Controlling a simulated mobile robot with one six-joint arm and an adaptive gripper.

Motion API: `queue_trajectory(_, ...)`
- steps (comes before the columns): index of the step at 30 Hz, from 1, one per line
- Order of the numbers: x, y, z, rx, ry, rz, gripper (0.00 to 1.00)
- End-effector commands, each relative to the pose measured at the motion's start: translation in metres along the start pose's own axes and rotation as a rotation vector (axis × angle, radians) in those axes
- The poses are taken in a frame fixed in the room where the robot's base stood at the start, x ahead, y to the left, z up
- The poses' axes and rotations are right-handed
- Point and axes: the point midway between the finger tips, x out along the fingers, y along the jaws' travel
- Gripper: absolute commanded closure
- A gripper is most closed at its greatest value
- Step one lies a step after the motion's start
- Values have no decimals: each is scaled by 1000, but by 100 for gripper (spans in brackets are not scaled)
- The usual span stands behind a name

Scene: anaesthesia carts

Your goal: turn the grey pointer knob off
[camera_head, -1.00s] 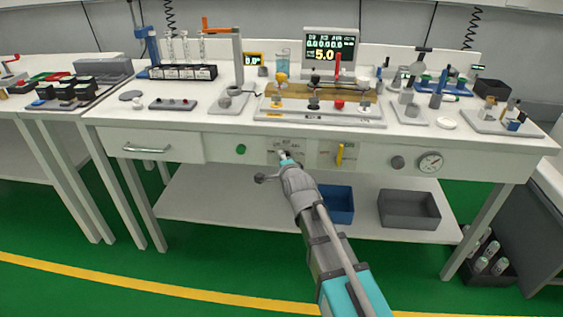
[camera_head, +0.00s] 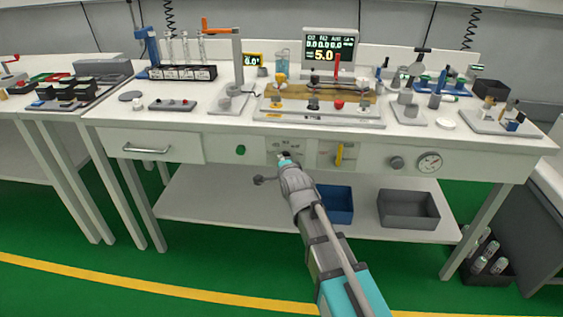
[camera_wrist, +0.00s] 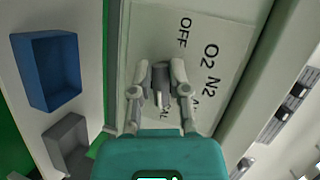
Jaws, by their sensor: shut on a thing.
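The grey pointer knob (camera_wrist: 161,77) is between my two fingers in the wrist view. A pale strip on it points down the picture, towards lettering ending in "AL" that my gripper partly covers. The white label plate (camera_wrist: 200,55) around it reads OFF, O2, N2 and a partly hidden word; OFF lies above and right of the knob. My gripper (camera_wrist: 160,72) is shut on the knob, one finger on each side. In the head view my gripper (camera_head: 285,158) is at the cart's front panel, and it hides the knob there.
On the same front panel are a green button (camera_head: 241,150), a yellow handle (camera_head: 339,154), a dark grey knob (camera_head: 397,162) and a gauge (camera_head: 430,162). A blue bin (camera_head: 336,205) and a grey bin (camera_head: 408,209) stand on the lower shelf.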

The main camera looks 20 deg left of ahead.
Motion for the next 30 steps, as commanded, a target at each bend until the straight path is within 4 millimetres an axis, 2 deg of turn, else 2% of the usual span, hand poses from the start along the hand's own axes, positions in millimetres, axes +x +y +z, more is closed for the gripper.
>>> queue_trajectory(11,3,-1,0,-188,42,76,100)
queue_trajectory(30,5,6,0,-729,158,299,100)
